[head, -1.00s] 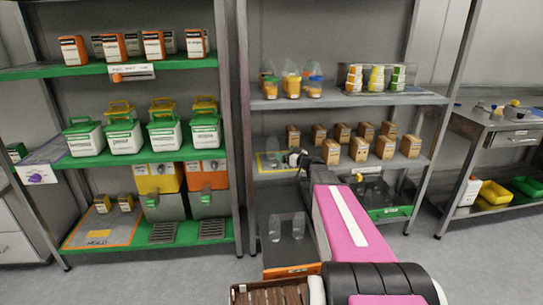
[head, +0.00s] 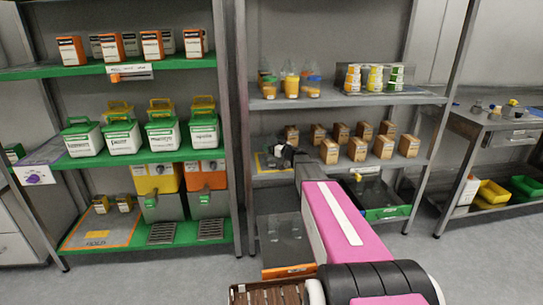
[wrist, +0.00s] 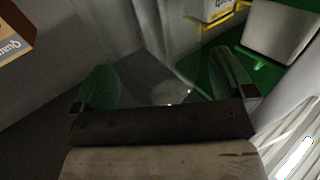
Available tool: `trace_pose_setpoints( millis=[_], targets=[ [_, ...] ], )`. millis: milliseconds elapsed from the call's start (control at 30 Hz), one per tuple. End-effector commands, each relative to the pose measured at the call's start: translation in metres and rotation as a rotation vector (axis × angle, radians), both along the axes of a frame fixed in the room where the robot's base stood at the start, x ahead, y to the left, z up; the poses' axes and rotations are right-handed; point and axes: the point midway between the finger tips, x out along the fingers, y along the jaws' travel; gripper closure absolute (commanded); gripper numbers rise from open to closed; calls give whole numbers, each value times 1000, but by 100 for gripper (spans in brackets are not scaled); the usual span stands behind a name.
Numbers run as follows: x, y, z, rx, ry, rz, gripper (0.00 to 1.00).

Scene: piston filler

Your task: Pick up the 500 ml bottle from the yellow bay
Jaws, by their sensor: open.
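The yellow bay (head: 261,164) is a yellow-edged patch at the left end of the middle shelf of the right rack, in the head view. My gripper (head: 280,153) is at this bay, at the end of my pink arm, and covers part of it. In the wrist view my gripper (wrist: 166,88) is open, with two greenish see-through fingers spread apart. A faint clear outline with small bright specks shows between the fingers; I cannot tell whether it is the 500 ml bottle. The bottle is not clearly visible in the head view.
Brown boxes (head: 357,149) stand right of the bay on the same shelf. Orange-filled containers (head: 291,86) stand on the shelf above. A rack upright (head: 241,130) is close on the left. The left rack holds green-lidded tubs (head: 163,136).

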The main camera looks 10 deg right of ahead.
Motion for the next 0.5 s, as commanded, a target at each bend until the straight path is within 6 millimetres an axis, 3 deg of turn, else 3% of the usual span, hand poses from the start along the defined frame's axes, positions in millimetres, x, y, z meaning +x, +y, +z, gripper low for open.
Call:
trace_pose_setpoints(
  millis=[300,467,500],
  targets=[
    [7,6,0,0,0,0,3],
    [7,5,0,0,0,0,55],
    [7,5,0,0,0,0,60]
  ],
)
